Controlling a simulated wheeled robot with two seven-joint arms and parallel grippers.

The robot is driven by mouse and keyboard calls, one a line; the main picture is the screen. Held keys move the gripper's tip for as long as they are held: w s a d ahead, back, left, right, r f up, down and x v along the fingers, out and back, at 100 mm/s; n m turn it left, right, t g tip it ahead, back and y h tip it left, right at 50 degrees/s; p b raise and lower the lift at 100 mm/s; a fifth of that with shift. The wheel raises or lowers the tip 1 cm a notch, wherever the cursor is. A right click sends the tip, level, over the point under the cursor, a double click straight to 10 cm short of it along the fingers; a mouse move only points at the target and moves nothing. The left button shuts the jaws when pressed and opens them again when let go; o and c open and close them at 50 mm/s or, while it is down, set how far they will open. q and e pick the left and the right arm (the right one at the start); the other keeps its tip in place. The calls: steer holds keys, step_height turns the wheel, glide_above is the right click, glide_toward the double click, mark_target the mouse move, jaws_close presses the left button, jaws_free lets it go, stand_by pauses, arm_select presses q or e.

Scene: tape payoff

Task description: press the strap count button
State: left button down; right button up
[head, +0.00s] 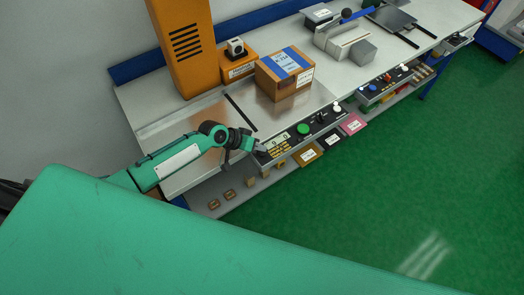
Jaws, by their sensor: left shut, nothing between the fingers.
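The control panel (318,123) runs along the table's front edge. It carries a small display (277,141), a green button (303,129), dark controls and a white button (337,108). The labels are too small to read, so I cannot tell which one is the strap count button. My left gripper (257,147) is shut and empty at the left end of the panel, close to the display. I cannot tell whether it touches the panel. My right gripper is not in view.
A cardboard box (283,82) with blue tape sits on the table (160,117) behind the panel. An orange column (186,45) stands at the back left. The green floor (420,165) is clear.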

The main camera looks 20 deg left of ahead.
mark_target(259, 154)
arm_select(q)
step_height(259, 154, up, 5)
steer(key=p, duration=0.4)
stand_by(0.9)
